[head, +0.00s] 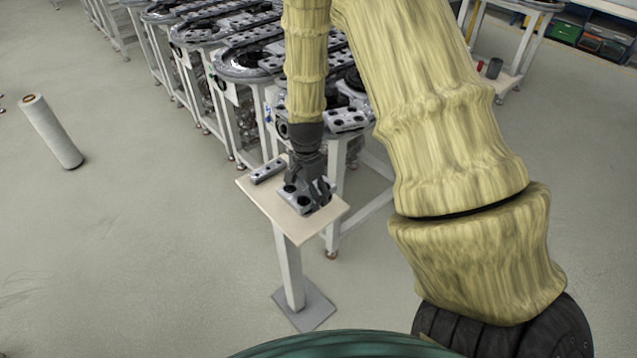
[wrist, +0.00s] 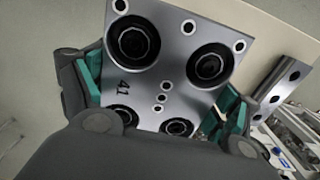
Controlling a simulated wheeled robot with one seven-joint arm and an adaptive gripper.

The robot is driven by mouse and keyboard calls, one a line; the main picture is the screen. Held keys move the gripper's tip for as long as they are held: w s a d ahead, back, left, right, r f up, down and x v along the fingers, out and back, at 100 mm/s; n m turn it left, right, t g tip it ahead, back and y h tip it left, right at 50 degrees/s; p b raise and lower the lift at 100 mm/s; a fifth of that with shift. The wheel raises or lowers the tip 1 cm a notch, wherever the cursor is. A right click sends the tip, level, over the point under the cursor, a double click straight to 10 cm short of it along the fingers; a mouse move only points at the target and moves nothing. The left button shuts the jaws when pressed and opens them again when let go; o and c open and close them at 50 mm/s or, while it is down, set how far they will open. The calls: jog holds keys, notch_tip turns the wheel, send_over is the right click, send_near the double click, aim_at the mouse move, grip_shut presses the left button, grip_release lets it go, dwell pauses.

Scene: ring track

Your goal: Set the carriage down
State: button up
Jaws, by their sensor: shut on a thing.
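The carriage (wrist: 165,75) is a silver metal plate marked 41, with large dark round rollers and small holes. It fills the middle of the wrist view. My gripper (wrist: 160,100) is shut on it, with green finger pads at its left and right sides. In the head view my gripper (head: 310,185) points down over the small stand, and the carriage (head: 292,197) is at or just above the stand's top. I cannot tell whether it touches. The stand's pale top (head: 325,219) sits on one post, and my fingers hide part of the carriage.
A silver block with holes (head: 268,170) lies on the stand's far left edge. Ring tracks on white frames (head: 245,60) stand close behind. The floor left of the stand is clear.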

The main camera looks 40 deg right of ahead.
aim_at(305, 187)
jog(key=shift+w+a, duration=0.1)
jog(key=shift+w, duration=0.1)
jog(key=shift+f+p, duration=0.8)
jog(key=shift+f, duration=0.95)
jog(key=shift+f, duration=0.15)
jog(key=o, duration=1.7)
jog(key=shift+r+b, duration=1.75)
jog(key=shift+r, duration=4.4)
